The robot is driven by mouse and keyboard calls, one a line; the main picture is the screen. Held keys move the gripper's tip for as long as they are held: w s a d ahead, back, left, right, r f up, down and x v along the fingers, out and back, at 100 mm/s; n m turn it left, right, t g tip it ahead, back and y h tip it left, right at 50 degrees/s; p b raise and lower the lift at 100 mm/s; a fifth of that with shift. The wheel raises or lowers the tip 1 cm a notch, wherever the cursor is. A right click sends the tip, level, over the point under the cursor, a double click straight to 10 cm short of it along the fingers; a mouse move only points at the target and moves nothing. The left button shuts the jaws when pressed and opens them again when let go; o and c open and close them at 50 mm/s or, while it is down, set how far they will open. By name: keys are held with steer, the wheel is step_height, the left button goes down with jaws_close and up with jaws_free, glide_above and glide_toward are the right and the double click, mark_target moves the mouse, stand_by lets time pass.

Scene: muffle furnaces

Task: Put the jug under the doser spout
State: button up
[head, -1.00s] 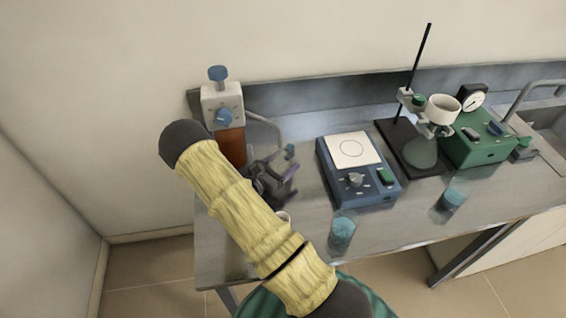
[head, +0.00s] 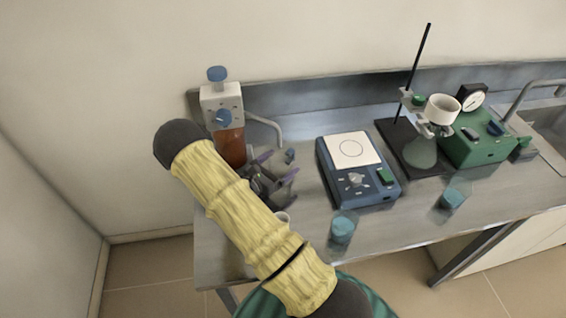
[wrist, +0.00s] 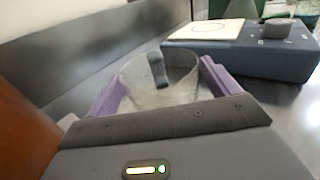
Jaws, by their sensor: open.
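The doser (head: 222,100) stands at the back left, a white block with blue knobs over an amber bottle. Its thin grey spout (head: 265,122) curves right and down. My gripper (head: 277,168) is low by the spout's end, with its purple fingers apart. The clear jug (wrist: 150,95) stands between the open fingers in the wrist view (wrist: 158,88). A blue-grey piece, apparently its handle (wrist: 158,68), shows at its far side. In the head view the jug is mostly hidden, so I cannot tell exactly how it lines up with the spout.
A blue hotplate-like device (head: 357,185) stands right of my gripper. A stand with a flask (head: 421,152) and a green gauge box (head: 480,145) are farther right.

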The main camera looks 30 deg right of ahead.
steer(key=b+v, duration=0.2)
steer(key=v, duration=0.8)
steer(key=shift+s+a+f, duration=0.1)
steer(key=shift+s+a, duration=0.05)
steer(key=shift+a, duration=0.15)
steer(key=s+d+m+g+y, duration=0.1)
steer(key=s+m+g, duration=0.1)
steer(key=s+d+r+m+g+y, duration=0.1)
steer(key=s+m+g, duration=0.1)
steer(key=s+d+r+m+g+y, duration=0.1)
steer(key=s+m+g, duration=0.1)
steer(key=s, duration=0.1)
steer(key=shift+d+g, duration=0.2)
steer(key=shift+g, duration=0.1)
steer(key=s+a+r+m+g+y, duration=0.1)
steer(key=s+a+r+m+y, duration=0.35)
steer(key=s+m+y, duration=0.5)
steer(key=a+r+m+t+y, duration=0.1)
steer(key=m, duration=0.1)
steer(key=w+a+r+m+t+y, duration=0.1)
steer(key=r+m+t+y, duration=0.2)
steer(key=r+m, duration=0.1)
steer(key=shift+w+a+m+y, duration=0.25)
steer(key=shift+w+a, duration=0.1)
steer(key=shift+a, duration=0.05)
